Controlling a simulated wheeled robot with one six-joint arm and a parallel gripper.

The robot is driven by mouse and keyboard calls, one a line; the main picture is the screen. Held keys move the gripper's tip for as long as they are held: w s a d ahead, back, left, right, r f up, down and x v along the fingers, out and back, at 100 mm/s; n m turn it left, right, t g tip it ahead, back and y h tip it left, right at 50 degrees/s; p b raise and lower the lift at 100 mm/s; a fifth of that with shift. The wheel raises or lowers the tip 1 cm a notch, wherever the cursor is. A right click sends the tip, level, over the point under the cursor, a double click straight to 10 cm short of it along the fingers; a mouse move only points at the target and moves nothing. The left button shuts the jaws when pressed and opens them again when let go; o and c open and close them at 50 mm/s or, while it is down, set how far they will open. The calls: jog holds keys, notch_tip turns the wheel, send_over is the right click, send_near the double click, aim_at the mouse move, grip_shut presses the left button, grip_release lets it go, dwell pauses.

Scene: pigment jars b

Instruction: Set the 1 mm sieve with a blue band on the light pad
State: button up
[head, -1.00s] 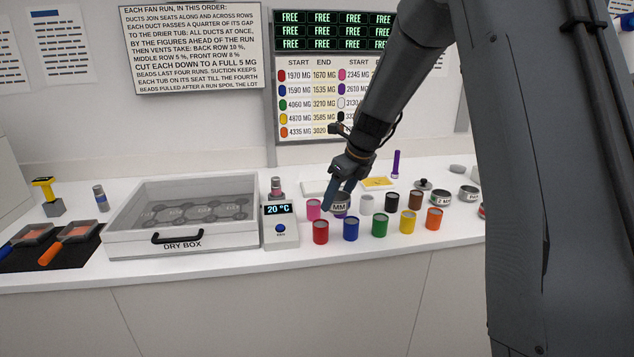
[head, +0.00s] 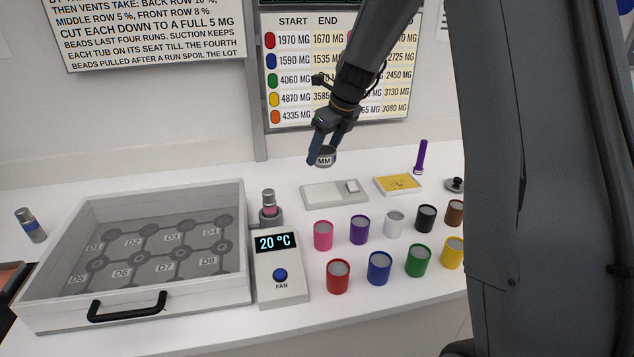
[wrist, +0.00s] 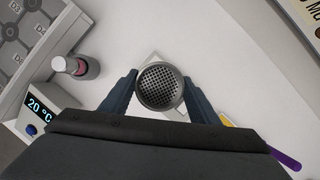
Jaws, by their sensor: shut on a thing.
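A small round grey sieve (head: 326,157) with a white label reading "MM" is in my gripper (head: 322,153), which is shut on its sides. It hangs upright above the back of the counter. The wrist view shows its perforated mesh (wrist: 160,86) between the two fingers. I cannot make out a blue band or the label's number. A flat whitish pad (head: 322,196) with a small pale block at its right lies below the sieve, apart from it. A yellow-topped pad (head: 397,184) lies to its right.
Colored jars stand in two rows, including a pink jar (head: 323,236) and a purple jar (head: 359,230) near the whitish pad. A fan unit (head: 279,268), a small capped bottle (head: 268,204) and the dry box (head: 130,262) are left. A purple upright stick (head: 421,157) stands at right.

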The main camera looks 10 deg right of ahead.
aim_at(334, 156)
jog(key=shift+w+f, duration=0.15)
jog(key=shift+f, duration=0.2)
notch_tip(334, 156, down, 9)
jog(key=shift+f+p, duration=0.1)
jog(key=shift+p, duration=1)
jog(key=shift+f, duration=0.15)
jog(key=o, duration=1.1)
jog(key=b+v, duration=0.3)
jog(key=v, duration=0.9)
